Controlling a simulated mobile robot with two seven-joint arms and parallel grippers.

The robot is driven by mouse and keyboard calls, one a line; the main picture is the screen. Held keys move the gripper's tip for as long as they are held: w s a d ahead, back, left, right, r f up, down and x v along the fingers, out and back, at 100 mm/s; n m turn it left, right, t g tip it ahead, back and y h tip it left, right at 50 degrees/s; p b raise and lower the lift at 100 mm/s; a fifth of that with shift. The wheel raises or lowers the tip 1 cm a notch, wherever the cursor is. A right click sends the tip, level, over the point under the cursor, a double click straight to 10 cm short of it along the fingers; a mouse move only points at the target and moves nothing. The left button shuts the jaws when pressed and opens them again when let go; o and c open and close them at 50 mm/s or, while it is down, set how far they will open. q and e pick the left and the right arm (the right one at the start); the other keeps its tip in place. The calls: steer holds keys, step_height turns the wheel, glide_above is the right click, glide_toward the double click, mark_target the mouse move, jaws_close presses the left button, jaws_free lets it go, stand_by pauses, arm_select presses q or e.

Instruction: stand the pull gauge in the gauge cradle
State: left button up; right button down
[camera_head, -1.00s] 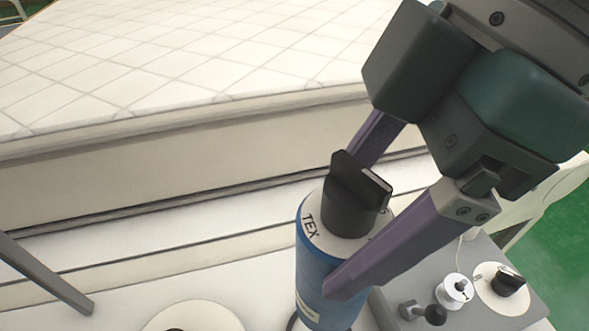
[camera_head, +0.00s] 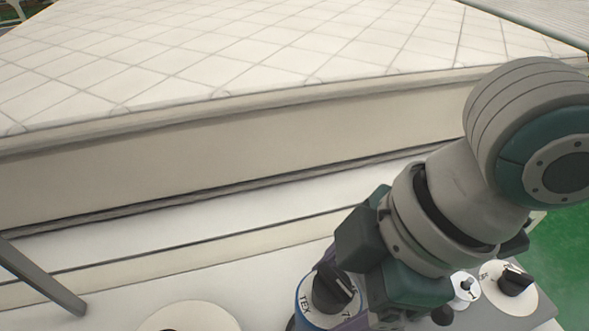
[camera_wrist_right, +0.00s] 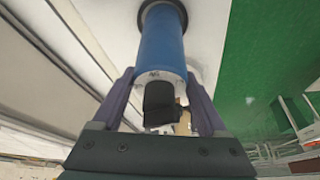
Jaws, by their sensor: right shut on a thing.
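The blue cylinder that I take for the pull gauge (camera_head: 302,316) has a white top lettered "TEX" and a black knob. It shows near the bottom middle of the head view. In the right wrist view the gauge (camera_wrist_right: 162,50) runs away between the fingers, its far end inside or against a dark ring (camera_wrist_right: 184,14). I cannot tell if this ring is the cradle or part of the gauge. My right gripper (camera_wrist_right: 160,76) is shut on the gauge's knob end; in the head view its wrist mostly hides the fingers. My left gripper is not in view.
A quilted white mattress (camera_head: 200,60) fills the back. A pale round disc (camera_head: 190,318) lies on the white surface left of the gauge. At right, a grey panel carries a white dial with a black knob (camera_head: 514,282) and a small white fitting (camera_head: 464,287). Green floor lies beyond.

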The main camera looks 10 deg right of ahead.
jaws_free()
steer(key=shift+f, duration=0.1)
